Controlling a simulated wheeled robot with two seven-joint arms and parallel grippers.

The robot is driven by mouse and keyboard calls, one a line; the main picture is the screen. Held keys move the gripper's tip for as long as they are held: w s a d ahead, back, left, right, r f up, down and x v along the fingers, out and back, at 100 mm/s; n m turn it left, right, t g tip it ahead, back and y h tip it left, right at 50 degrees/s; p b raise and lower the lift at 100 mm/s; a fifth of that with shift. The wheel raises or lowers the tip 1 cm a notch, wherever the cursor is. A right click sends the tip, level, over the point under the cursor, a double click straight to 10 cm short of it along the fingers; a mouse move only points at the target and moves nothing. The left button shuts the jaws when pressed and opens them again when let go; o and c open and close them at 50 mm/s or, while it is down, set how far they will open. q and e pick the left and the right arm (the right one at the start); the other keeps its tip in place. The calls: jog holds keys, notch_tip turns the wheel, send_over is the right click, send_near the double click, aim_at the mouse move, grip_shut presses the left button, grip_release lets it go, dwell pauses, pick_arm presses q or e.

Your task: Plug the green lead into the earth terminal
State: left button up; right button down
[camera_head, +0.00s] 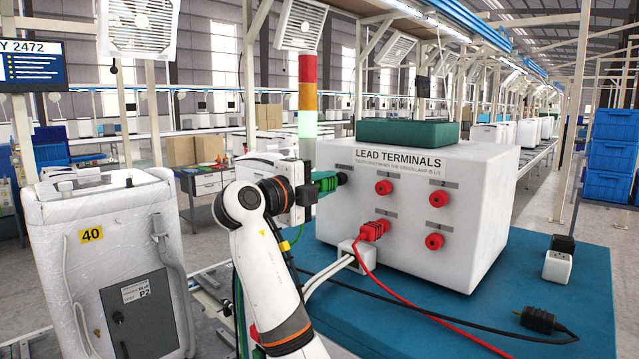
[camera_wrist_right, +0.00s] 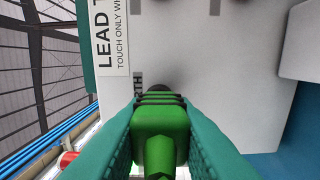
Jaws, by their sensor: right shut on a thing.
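The white test box (camera_head: 470,165), labelled LEAD TERMINALS, stands on a blue mat. The black earth terminal (camera_head: 342,178) is at the upper left of its front face; part of an EARTH label shows beside it in the right wrist view (camera_wrist_right: 138,82). My right gripper (camera_head: 318,184) is shut on the green plug (camera_wrist_right: 160,130), which lies between its teal fingers. The plug (camera_head: 327,181) points at the earth terminal, its front end at or very close to it. I cannot tell whether it is inserted. My left gripper is not in view.
A red plug (camera_head: 373,230) sits at the lower left terminal, its red lead running right. Red terminals (camera_head: 383,187) are beside it. A black plug (camera_head: 537,319) lies on the blue mat (camera_head: 480,325). The signal tower's green lamp (camera_head: 307,124) looks lit.

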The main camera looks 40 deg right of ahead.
dwell(0.8)
jog(key=shift+w+b, duration=0.1)
jog(key=shift+b, duration=0.45)
dwell(0.5)
jog(key=shift+b, duration=0.45)
dwell(0.6)
jog(key=shift+b, duration=0.45)
jog(key=shift+d, duration=0.5)
